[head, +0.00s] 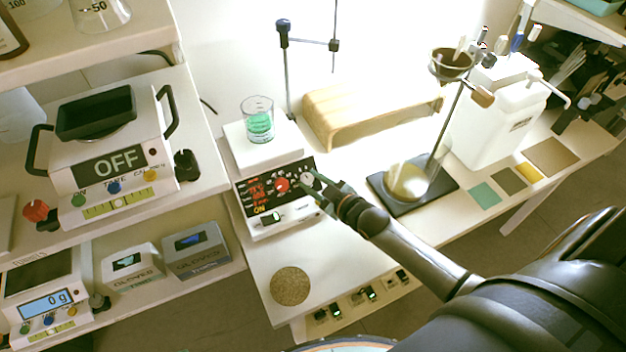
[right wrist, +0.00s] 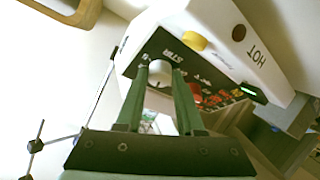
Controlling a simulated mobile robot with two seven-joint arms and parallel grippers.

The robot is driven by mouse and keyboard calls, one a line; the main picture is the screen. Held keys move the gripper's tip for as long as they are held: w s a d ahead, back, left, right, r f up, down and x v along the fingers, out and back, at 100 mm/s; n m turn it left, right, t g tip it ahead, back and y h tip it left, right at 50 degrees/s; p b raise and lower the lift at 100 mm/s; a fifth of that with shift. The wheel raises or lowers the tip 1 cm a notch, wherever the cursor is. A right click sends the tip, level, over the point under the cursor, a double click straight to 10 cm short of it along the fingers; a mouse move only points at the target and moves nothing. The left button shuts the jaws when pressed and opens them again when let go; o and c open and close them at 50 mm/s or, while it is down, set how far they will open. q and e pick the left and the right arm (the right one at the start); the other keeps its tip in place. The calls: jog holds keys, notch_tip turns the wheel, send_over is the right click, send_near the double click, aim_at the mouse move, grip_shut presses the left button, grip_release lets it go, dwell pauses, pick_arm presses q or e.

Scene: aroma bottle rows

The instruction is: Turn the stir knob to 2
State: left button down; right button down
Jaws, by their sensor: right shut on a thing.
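The stirrer hotplate (head: 262,157) stands on the white bench with a black control panel on its front. A pale round knob (head: 306,178) is at the right end of the panel. I take it to be the stir knob; its setting is too small to read. My right gripper (head: 319,184) reaches it from the right. In the right wrist view the fingers (right wrist: 160,80) are shut on the pale knob (right wrist: 160,68), one on each side. A red dial (head: 283,185) is left of it on the panel. My left gripper is not in view.
A glass beaker of green liquid (head: 258,122) stands on the hotplate. A stand rod (head: 287,75) rises behind it. A flask (head: 408,180) on a dark stand base is to the right. A round cork mat (head: 290,286) lies in front.

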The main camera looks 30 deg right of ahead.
dwell(0.3)
jog(key=c, duration=0.5)
grip_release()
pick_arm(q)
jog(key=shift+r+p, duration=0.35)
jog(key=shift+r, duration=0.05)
pick_arm(e)
jog(key=v, duration=1.2)
jog(key=shift+s+r, duration=0.1)
jog(key=shift+s, duration=0.15)
